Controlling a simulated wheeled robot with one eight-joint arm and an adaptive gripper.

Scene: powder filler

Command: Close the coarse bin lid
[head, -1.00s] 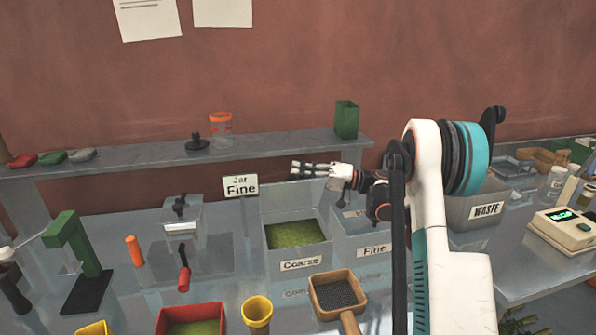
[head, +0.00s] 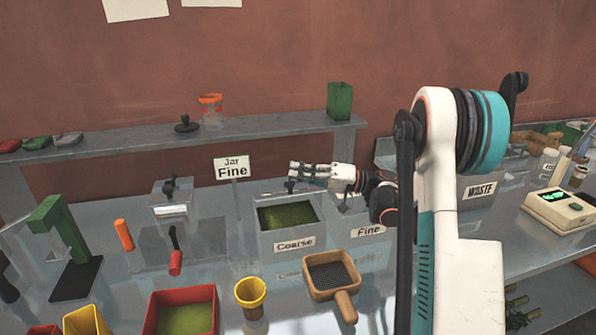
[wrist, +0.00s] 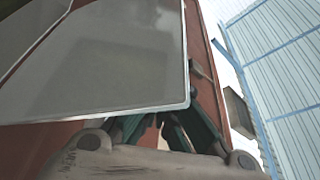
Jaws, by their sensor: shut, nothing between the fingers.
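The grey coarse bin (head: 294,243), labelled "Coarse", stands at mid bench, and green powder shows through its front opening. Its lid (head: 272,197) is partly down, tilted over the back of the bin, with a dark knob (head: 290,186) near its upper edge. My gripper (head: 292,170) is shut and empty, with fingers pointing left, just above the knob. Whether it touches the lid I cannot tell. In the wrist view, my fingers (wrist: 160,128) show at the bottom under a large grey panel; which panel it is I cannot tell.
The fine bin (head: 366,231) stands right of the coarse bin, partly behind my arm. A wooden sieve (head: 332,275) and yellow cup (head: 251,293) are in front. A shelf (head: 250,129) runs behind.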

